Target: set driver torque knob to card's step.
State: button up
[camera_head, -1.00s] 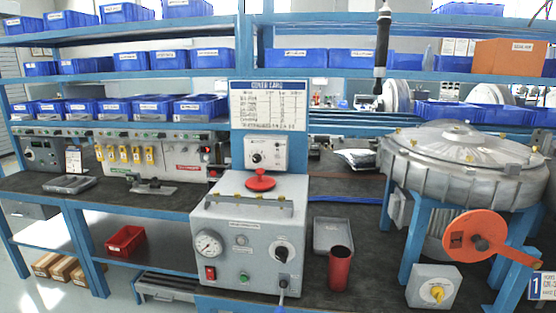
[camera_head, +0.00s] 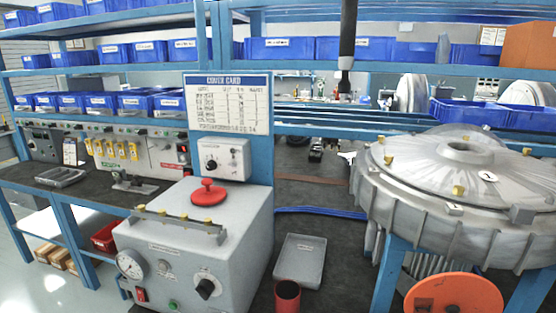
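The cover card (camera_head: 228,102) is a white board with a dark blue heading, upright on a blue post behind the grey bench unit. Its heading is readable, but its table rows are too small to read surely. Below it, a small light grey box (camera_head: 232,153) carries a black knob (camera_head: 212,164); its scale and setting cannot be read. I cannot tell surely that this is the driver's torque knob. A dark rod-like tool (camera_head: 347,45), possibly the driver, hangs upright at the top. My gripper is not in view.
A grey bench unit (camera_head: 190,235) with a red mushroom-shaped part (camera_head: 208,192), a gauge (camera_head: 130,264) and another black knob (camera_head: 206,287) stands in front. Right are a grey tray (camera_head: 300,260), a red cup (camera_head: 287,296) and a large round blower housing (camera_head: 450,200). Blue bins fill the shelves.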

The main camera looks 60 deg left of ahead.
aim_at(211, 165)
jog(key=u, duration=0.05)
jog(key=i, duration=0.35)
jog(key=u, duration=3.3)
jog(key=i, duration=0.9)
jog(key=z, duration=0.2)
jog(key=k, duration=0.7)
jog(key=u, duration=0.2)
